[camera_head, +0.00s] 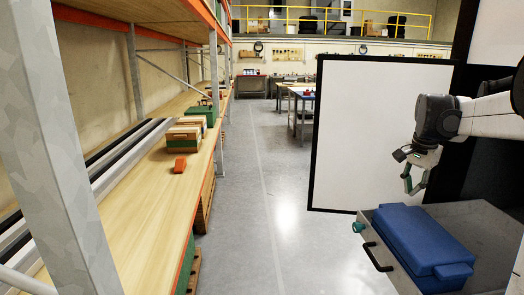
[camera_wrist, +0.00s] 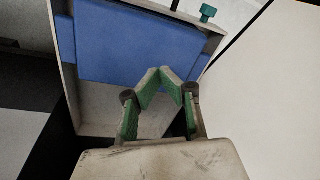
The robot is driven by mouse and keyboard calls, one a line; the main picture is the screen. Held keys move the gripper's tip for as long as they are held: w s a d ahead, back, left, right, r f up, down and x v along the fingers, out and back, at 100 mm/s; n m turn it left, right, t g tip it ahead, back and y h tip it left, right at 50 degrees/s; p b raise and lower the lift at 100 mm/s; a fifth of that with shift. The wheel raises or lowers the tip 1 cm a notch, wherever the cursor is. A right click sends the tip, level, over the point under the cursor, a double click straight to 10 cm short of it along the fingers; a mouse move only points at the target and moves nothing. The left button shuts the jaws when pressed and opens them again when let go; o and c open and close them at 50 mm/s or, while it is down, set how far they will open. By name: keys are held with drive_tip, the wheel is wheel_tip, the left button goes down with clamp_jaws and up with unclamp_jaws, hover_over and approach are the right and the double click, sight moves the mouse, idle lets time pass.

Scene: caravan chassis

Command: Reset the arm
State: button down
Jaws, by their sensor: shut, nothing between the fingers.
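My gripper (camera_head: 409,184) is at the right in the head view, at the end of my white and black arm. It hangs in the air above the grey box that holds a blue case. In the wrist view my gripper (camera_wrist: 161,72) has its green-padded fingers brought together at the tips, with nothing between them. The arm comes in from the right edge and the fingers point downward. The gripper appears apart from the blue case.
A blue case (camera_head: 423,240) lies in an open grey box (camera_head: 494,222) with a black handle. A white panel (camera_head: 372,130) stands behind the gripper. The floor aisle (camera_head: 270,215) is clear.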

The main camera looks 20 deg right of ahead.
drive_tip(key=s+a+n+t, duration=0.1)
drive_tip(key=s+a+n, duration=0.25)
drive_tip(key=a, duration=0.85)
drive_tip(key=s+a+n+t, duration=0.2)
drive_tip(key=a+n, duration=0.2)
drive_tip(key=a, duration=0.8)
drive_tip(key=s+a+f+n+t, duration=0.1)
drive_tip(key=s+a+f+n, duration=0.2)
drive_tip(key=s+a, duration=0.3)
drive_tip(key=s+a+f+n+t+y, duration=0.1)
drive_tip(key=s+a+f+n, duration=0.3)
drive_tip(key=a, duration=0.5)
drive_tip(key=shift+s+t, duration=0.3)
drive_tip(key=shift+s, duration=0.55)
drive_tip(key=shift+f, duration=0.1)
